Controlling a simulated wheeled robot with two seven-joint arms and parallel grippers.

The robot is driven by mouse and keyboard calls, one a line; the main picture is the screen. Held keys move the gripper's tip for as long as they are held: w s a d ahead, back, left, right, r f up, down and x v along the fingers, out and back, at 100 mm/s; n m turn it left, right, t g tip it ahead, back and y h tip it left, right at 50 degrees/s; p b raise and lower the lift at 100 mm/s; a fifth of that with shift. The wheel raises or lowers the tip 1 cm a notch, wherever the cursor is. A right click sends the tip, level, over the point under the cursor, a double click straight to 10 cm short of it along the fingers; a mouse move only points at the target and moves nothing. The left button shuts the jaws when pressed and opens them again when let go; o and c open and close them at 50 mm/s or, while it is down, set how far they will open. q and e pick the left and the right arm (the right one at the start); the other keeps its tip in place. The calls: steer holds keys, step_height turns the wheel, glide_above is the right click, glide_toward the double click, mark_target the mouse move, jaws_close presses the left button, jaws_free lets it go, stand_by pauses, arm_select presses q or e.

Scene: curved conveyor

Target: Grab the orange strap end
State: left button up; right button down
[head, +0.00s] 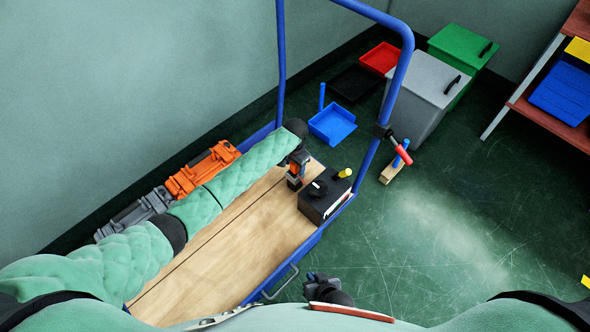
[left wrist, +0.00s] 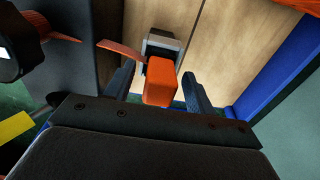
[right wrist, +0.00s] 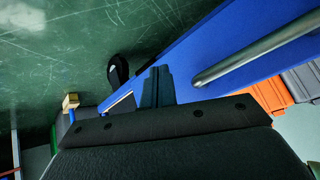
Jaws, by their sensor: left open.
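The orange strap end (left wrist: 160,82) shows in the left wrist view as a blocky orange piece, with a thin orange strip (left wrist: 120,54) running left from it. A grey metal buckle (left wrist: 164,44) is just beyond it. My left gripper (left wrist: 157,72) is open, with one finger on each side of the orange piece; I cannot tell whether they touch it. In the head view the left gripper (head: 298,172) is over the wooden deck, beside the black box. My right gripper (right wrist: 157,86) is shut and empty, near the cart's blue side edge.
A black box (head: 316,207) with a black knob and a yellow-topped part stands on the cart's wooden deck (head: 225,256). The blue cart handle (head: 398,78) rises behind. Orange and grey cases (head: 203,170) line the wall side.

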arm_select(q)
steer(key=shift+f, duration=0.1)
steer(key=shift+c, duration=0.4)
steer(key=c, duration=1.1)
